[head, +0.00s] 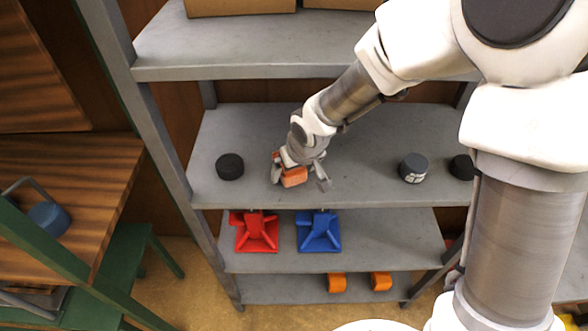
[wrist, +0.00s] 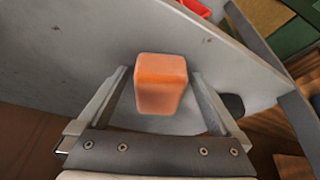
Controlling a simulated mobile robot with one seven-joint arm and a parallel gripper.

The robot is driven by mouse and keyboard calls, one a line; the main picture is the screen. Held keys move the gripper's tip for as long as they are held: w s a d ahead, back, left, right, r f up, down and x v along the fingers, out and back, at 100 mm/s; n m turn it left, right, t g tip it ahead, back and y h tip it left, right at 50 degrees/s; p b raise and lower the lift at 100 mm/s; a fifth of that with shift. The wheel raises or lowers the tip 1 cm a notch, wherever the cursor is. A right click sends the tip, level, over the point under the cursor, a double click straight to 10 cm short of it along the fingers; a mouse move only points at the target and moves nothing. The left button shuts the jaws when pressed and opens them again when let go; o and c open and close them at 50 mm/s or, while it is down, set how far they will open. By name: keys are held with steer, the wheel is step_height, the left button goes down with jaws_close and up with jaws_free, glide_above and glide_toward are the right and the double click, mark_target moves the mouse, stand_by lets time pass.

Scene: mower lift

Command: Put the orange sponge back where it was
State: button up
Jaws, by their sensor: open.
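The orange sponge (head: 294,177) is on the grey middle shelf (head: 370,140), near its front edge. My gripper (head: 298,180) is at the shelf with its fingers on both sides of the sponge. In the wrist view the sponge (wrist: 161,83) sits between the two open fingers (wrist: 160,95), with a visible gap on each side. It is not gripped. Part of the sponge is hidden by the gripper in the head view.
A black puck (head: 230,166) lies left of my gripper. A dark labelled can (head: 413,168) and another black puck (head: 462,167) stand to the right. Red (head: 257,232) and blue (head: 319,232) pieces are on the shelf below. An upper shelf (head: 250,45) hangs above.

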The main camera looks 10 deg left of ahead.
steer(key=p+v, duration=0.4)
steer(key=v, duration=0.8)
steer(key=shift+r, duration=0.15)
steer(key=shift+w, duration=0.1)
